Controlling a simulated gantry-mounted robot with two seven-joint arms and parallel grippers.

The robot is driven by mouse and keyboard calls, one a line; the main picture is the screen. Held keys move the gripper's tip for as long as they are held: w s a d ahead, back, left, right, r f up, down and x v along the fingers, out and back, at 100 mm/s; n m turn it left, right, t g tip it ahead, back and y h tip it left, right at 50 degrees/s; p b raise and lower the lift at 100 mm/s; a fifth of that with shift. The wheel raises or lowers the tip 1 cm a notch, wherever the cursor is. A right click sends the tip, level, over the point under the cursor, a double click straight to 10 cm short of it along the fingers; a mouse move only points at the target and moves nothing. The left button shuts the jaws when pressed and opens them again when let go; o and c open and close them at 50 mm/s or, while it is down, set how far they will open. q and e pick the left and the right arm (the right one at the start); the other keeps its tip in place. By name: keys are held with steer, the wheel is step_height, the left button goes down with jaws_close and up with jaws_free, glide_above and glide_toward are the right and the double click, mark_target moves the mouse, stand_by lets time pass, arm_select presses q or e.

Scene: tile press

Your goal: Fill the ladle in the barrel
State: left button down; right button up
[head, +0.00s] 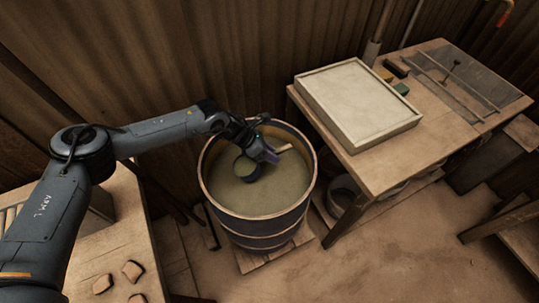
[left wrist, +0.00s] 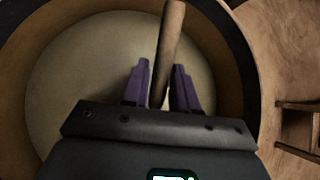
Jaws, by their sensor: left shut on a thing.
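My left gripper (head: 266,155) reaches down inside the barrel's rim. It is shut on the ladle's wooden handle; in the left wrist view the handle (left wrist: 169,38) runs between the purple fingers (left wrist: 160,88). The left wrist view shows the barrel's inside and rim; the cup is hidden there. My right gripper is not in view.
A wooden table (head: 390,165) to the right holds a pale shallow tray (head: 357,103), small blocks and a metal plate. At lower left, a bench (head: 122,244) holds several small brown pieces. A corrugated wall stands close behind the barrel. The floor at front right is clear.

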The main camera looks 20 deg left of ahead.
arm_select(q)
steer(key=shift+y, duration=0.3)
steer(key=shift+w+d+r+p, duration=0.3)
steer(key=shift+r+p, duration=0.25)
steer(key=shift+r, duration=0.5)
steer(key=shift+w+d+r+p, duration=0.2)
steer(key=shift+r+p, duration=0.4)
steer(key=shift+r, duration=0.5)
steer(key=shift+w+d+r+p, duration=0.2)
steer(key=shift+d+r+p, duration=0.25)
steer(key=shift+r, duration=0.6)
steer(key=shift+g, duration=0.3)
steer(key=shift+w+d+r+p, duration=0.15)
steer(key=shift+r+p, duration=0.25)
steer(key=shift+r, duration=0.3)
steer(key=shift+w+d+r+p, duration=0.2)
steer(key=shift+r+p, duration=0.15)
steer(key=shift+r, duration=0.4)
steer(key=shift+w+d+r+p, duration=0.15)
steer(key=shift+r+p, duration=0.25)
steer(key=shift+r, duration=0.3)
